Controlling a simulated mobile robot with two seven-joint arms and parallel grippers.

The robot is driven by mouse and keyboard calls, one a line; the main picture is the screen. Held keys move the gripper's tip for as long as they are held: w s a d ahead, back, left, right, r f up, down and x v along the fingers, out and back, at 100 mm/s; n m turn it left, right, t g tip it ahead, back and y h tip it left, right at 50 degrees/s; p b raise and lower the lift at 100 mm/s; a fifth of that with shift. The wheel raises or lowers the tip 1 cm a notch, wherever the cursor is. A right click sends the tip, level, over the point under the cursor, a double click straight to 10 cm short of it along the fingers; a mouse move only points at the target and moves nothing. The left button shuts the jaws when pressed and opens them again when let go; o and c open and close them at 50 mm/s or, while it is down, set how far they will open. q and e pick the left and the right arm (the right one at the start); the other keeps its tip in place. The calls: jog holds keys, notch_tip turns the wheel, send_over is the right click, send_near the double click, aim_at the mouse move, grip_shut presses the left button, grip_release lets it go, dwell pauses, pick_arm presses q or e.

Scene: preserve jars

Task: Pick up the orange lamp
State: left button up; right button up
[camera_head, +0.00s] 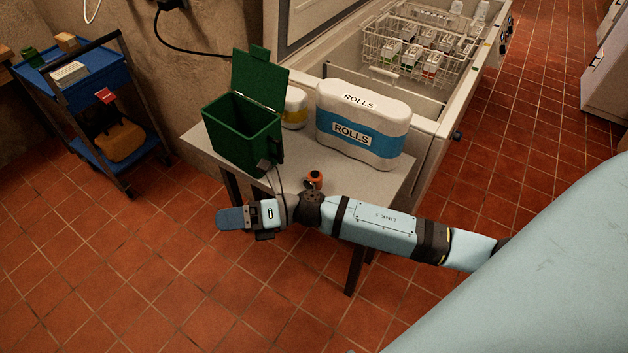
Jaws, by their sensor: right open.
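The orange lamp (315,177) is a small orange and dark thing on the small side table (288,168), near its front edge. My right forearm and wrist pass just in front of it and hide its lower part. My right gripper (232,218) is at the left end of that arm, pointing left, out past the table's front edge and to the lamp's left. It is open and has nothing visible in it. My left gripper is not in view.
A green box (240,134) with its lid up, a yellow-banded white container (294,107) and a pack of rolls (362,124) stand behind the lamp. An open chest freezer (420,100) with wire baskets is behind the table. A blue cart (78,72) stands at left. The floor in front is clear.

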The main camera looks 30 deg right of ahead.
notch_tip(320, 180, down, 5)
jog(key=w+d+n+g+h+b, duration=0.35)
jog(key=n+g, duration=0.35)
jog(key=n, duration=0.5)
jog(key=n+h+b, duration=0.4)
jog(key=n+h, duration=0.5)
jog(key=h, duration=0.6)
send_over(315, 173)
notch_tip(315, 173, down, 2)
jog(key=shift+f, duration=0.2)
notch_tip(315, 173, down, 7)
jog(key=shift+f, duration=0.75)
notch_tip(315, 173, down, 5)
jog(key=shift+r, duration=0.2)
jog(key=c, duration=1)
